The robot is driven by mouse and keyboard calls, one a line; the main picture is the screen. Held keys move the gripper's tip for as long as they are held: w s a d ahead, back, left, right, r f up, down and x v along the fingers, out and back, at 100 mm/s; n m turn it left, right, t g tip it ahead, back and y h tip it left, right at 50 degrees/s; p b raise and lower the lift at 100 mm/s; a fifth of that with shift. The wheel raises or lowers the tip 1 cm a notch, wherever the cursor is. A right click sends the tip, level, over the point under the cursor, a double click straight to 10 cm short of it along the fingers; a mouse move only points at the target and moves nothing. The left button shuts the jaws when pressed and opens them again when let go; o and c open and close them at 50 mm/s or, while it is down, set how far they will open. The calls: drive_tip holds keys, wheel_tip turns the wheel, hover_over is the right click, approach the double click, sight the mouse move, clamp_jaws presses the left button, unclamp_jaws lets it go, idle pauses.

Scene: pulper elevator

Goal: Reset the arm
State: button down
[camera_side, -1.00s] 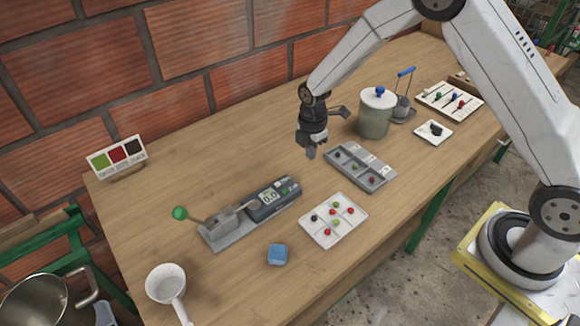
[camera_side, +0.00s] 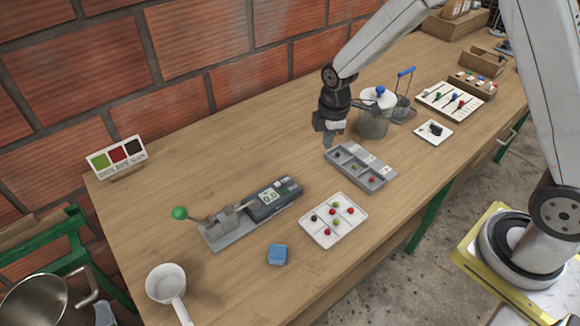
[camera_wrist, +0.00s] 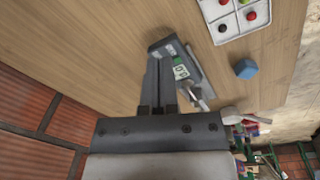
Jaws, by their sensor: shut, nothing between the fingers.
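My gripper (camera_side: 326,138) is shut and empty. In the side view it hangs above the table near the far left end of the grey compartment tray (camera_side: 376,178), in front of the lidded pot (camera_side: 374,118). In the wrist view my gripper's fingers (camera_wrist: 161,66) are together and point toward the grey device with a digital display (camera_wrist: 180,70), partly covering it. The same device (camera_side: 268,198) stands on the table well to the left of my gripper in the side view.
A white tray with red, green and dark balls (camera_side: 318,233) and a blue block (camera_side: 277,255) lie in front. A white cup with a handle (camera_side: 166,280) is at the lower left. A colour card (camera_side: 112,158) stands by the brick wall. The left middle table is clear.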

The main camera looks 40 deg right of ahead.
drive_tip(key=s+d+r+m+t, duration=0.1)
drive_tip(key=s+r+m, duration=0.2)
drive_tip(key=s+m, duration=0.3)
drive_tip(key=s+r+m, duration=0.2)
drive_tip(key=s+m, duration=0.4)
drive_tip(key=s, duration=0.3)
drive_tip(key=shift+d+r+m+t, duration=0.35)
drive_tip(key=shift+r+m+t, duration=0.05)
